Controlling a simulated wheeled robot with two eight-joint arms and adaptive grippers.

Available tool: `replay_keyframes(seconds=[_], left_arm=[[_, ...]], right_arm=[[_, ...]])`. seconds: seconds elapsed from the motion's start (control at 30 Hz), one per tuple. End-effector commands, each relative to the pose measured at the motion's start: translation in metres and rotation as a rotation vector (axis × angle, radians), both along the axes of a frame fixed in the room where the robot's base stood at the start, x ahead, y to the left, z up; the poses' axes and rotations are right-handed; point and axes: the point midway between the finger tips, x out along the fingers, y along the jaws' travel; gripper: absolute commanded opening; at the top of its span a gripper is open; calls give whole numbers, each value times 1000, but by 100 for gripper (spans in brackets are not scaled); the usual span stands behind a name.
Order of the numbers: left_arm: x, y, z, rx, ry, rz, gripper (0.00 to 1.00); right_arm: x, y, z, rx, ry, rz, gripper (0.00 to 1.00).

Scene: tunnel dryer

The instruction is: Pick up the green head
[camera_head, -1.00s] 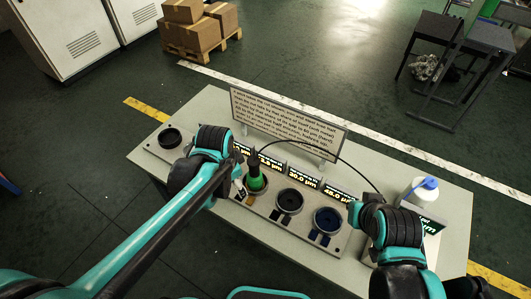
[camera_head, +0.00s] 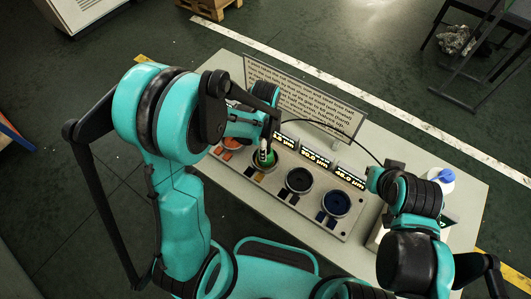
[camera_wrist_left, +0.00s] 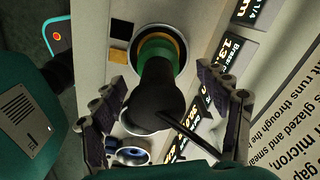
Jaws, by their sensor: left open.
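The green head (camera_wrist_left: 160,58) stands in a round holder in the rack, with a green ring at its base and a thick black body above. In the head view only a small part of it shows by the holder's green rim (camera_head: 263,161), behind my gripper. My left gripper (camera_head: 267,143) is over it. In the left wrist view the open fingers (camera_wrist_left: 160,95) are on either side of the black body; I cannot tell whether they touch it. My right gripper (camera_head: 376,177) is at the right of the table, its fingers not clear.
The rack also holds a black cup (camera_head: 299,181), a blue cup (camera_head: 336,204) and an orange one (camera_head: 231,143). Small displays and an upright text board (camera_head: 308,97) stand behind. A thin black cable arches above the rack. A white bottle with a blue cap (camera_head: 441,178) stands at the right.

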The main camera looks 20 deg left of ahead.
Motion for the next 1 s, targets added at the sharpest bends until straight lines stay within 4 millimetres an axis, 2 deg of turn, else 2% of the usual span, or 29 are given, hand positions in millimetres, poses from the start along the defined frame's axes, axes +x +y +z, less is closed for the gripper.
replay_keyframes(seconds=[0.03, 0.2, 0.47, 0.5, 0.57, 0.77, 0.8, 1.0], left_arm=[[-2, 0, -12, 0, 0, 0, 75], [-3, 1, -33, 0, 0, 1, 75], [-4, 1, -36, 0, -1, 1, 75], [-4, 1, -36, 0, -1, 1, 72], [-4, 1, -36, 0, -1, 1, 56], [-4, 1, -36, 0, -1, 1, 3], [-4, 1, -36, 0, -1, 1, 0], [-4, 1, -36, 0, -1, 1, 0]], right_arm=[[0, 0, -6, 0, 0, 0, 0], [0, 0, -12, 0, 0, 0, 0], [0, 0, -12, 0, 0, 0, 0], [0, 0, -12, 0, 0, 0, 0], [0, 0, -12, 0, 0, 0, 0], [0, 0, -12, 0, 0, 0, 0], [0, 0, -12, 0, 0, 0, 0], [0, 0, -12, 0, 0, 0, 0]])
